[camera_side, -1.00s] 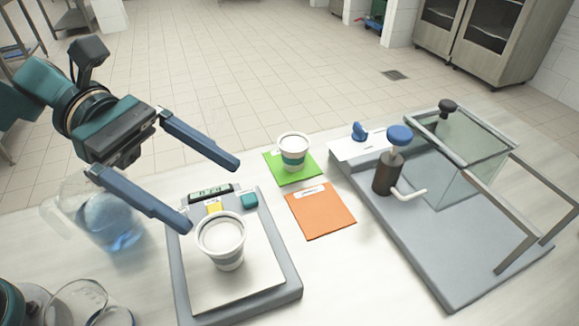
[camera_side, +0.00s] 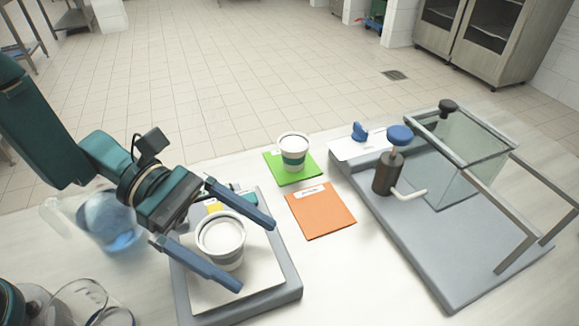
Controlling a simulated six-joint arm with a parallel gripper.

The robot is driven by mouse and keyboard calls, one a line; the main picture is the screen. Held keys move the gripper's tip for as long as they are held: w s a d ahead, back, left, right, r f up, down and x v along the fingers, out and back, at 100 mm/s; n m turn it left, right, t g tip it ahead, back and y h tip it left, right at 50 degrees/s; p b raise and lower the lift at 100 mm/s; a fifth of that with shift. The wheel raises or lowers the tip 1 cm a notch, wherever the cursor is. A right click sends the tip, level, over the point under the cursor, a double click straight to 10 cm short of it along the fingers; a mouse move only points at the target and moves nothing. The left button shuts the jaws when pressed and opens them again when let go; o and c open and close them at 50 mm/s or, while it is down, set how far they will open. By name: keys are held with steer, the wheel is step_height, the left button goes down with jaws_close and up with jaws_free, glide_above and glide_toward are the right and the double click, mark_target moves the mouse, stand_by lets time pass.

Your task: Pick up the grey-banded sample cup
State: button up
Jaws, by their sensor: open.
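The white sample cup with a grey band (camera_side: 226,257) stands upright on the pan of the scale (camera_side: 268,290), with pale contents near its rim. My gripper (camera_side: 254,257) is open, pointing to the right. One finger shows on the far side of the cup and the other on its near side, seemingly straddling it. Whether either finger touches the cup cannot be told from this view.
An empty orange mat (camera_side: 320,212) lies right of the scale. A dispenser with a blue knob (camera_side: 388,175) and a clear tank (camera_side: 460,165) stand on a grey base at right. A blue-filled vessel (camera_side: 112,218) is at left, and glassware (camera_side: 85,300) at front left.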

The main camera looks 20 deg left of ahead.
steer(key=shift+d+f, duration=0.15)
steer(key=shift+d, duration=0.15)
